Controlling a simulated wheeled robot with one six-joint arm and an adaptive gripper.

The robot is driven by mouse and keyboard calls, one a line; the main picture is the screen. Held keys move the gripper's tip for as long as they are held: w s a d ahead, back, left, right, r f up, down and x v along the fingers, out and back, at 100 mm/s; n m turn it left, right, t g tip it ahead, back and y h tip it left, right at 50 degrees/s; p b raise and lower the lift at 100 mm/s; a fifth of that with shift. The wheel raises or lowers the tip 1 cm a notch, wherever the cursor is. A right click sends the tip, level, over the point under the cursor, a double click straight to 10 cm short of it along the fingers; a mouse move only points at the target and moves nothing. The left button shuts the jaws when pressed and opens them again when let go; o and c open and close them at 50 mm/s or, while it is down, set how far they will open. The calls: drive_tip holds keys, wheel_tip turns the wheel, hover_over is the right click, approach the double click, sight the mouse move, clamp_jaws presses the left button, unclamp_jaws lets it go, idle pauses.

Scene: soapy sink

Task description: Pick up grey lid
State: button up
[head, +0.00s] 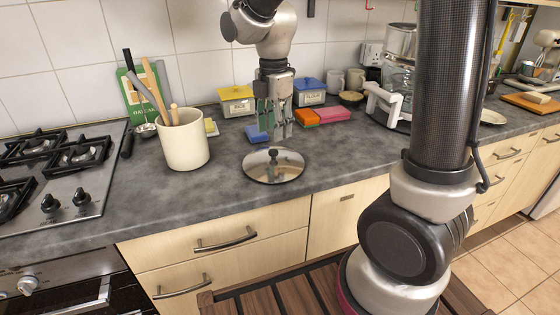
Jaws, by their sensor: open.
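The grey lid (274,166) lies flat on the dark countertop (225,190) near its front edge. It is round and shiny with a dark knob (273,153) in its middle. My gripper (275,132) points down above the lid, with its fingers apart and empty. The fingertips are close above or just behind the knob; I cannot tell the exact gap from this view. My gripper does not hold the lid.
A white crock (184,139) with utensils stands left of the lid. A blue sponge (256,133), an orange sponge (305,118) and a pink sponge (334,115) lie behind. Yellow-lidded (237,102) and blue-lidded (309,92) containers stand by the wall. A gas hob (60,175) is at left.

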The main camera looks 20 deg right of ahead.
sight(273, 151)
drive_tip(key=shift+f+n, duration=0.3)
drive_tip(key=shift+f, duration=0.1)
drive_tip(key=f, duration=0.7)
drive_tip(key=shift+a, duration=0.2)
clamp_jaws()
